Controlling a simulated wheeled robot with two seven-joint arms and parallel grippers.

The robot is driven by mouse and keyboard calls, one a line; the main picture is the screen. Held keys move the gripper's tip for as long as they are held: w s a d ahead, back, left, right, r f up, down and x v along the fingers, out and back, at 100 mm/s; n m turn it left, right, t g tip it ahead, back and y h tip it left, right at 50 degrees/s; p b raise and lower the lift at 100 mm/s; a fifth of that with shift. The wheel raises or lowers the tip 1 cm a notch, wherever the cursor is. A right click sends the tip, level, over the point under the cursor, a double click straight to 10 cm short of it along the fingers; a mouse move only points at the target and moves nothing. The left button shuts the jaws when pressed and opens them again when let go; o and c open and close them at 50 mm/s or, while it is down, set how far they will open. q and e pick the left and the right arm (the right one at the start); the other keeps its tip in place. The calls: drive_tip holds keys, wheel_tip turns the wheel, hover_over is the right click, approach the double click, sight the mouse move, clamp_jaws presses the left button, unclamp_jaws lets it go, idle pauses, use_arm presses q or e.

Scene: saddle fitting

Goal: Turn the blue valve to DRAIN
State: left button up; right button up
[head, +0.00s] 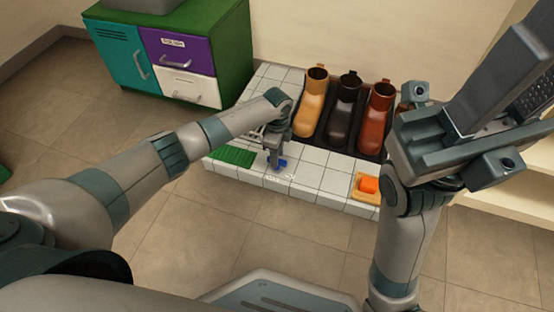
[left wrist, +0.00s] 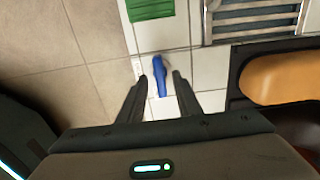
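The blue valve (head: 281,163) is on the white tiled top, near its front edge. In the left wrist view its blue handle (left wrist: 160,77) runs nearly along the line of my fingers. My left gripper (head: 274,160) points down at the valve. In the left wrist view the left gripper (left wrist: 160,78) is open, with one finger on each side of the handle and gaps showing; contact is not visible. Small marks by the valve are too small to read. My right gripper (head: 490,90) is raised at the right, far from the valve; its fingertips are not clear.
A green ribbed mat (head: 232,156) and a metal grate (left wrist: 252,20) lie close to the valve. Boots (head: 312,105) stand on a dark tray behind. An orange block (head: 369,185) is at the right front. A green cabinet (head: 225,30) stands at the back.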

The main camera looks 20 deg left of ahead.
use_arm(q)
drive_tip(key=shift+f, duration=0.5)
clamp_jaws()
